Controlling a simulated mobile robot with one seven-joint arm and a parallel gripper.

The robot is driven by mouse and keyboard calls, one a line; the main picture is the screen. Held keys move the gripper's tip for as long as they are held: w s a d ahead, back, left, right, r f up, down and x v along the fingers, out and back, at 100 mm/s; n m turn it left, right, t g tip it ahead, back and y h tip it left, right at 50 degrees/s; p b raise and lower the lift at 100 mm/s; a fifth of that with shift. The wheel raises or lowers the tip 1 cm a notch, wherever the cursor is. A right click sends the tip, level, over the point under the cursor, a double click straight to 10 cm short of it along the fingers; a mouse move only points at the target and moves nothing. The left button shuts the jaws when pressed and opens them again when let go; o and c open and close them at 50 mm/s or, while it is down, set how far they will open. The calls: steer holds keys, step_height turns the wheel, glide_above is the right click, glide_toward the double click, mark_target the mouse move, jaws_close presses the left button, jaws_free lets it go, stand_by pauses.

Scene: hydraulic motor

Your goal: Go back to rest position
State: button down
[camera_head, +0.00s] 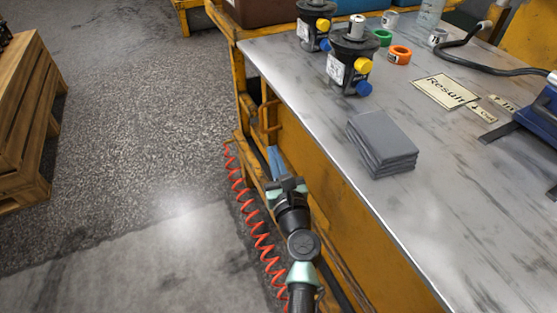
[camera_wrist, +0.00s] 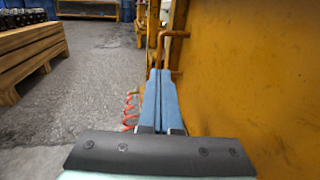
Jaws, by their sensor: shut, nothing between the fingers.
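My gripper (camera_head: 277,163) is beside the yellow side of the workbench, below the level of its top, in the head view. Its two blue fingers (camera_wrist: 161,100) lie together in the wrist view, shut with nothing between them. The fingers point along the bench side toward an orange-brown hook-like handle (camera_wrist: 172,38), which also shows in the head view (camera_head: 268,116). I cannot tell whether the fingertips touch anything.
The metal benchtop (camera_head: 440,200) holds a stack of grey cloths (camera_head: 382,142), two black motors (camera_head: 350,62), rings and a "Result" label (camera_head: 445,91). A red coiled hose (camera_head: 250,215) hangs by the bench.

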steer(key=shift+s+d, duration=0.15)
steer(key=shift+s, duration=0.6)
steer(key=shift+s+d, duration=0.1)
steer(key=shift+s, duration=0.6)
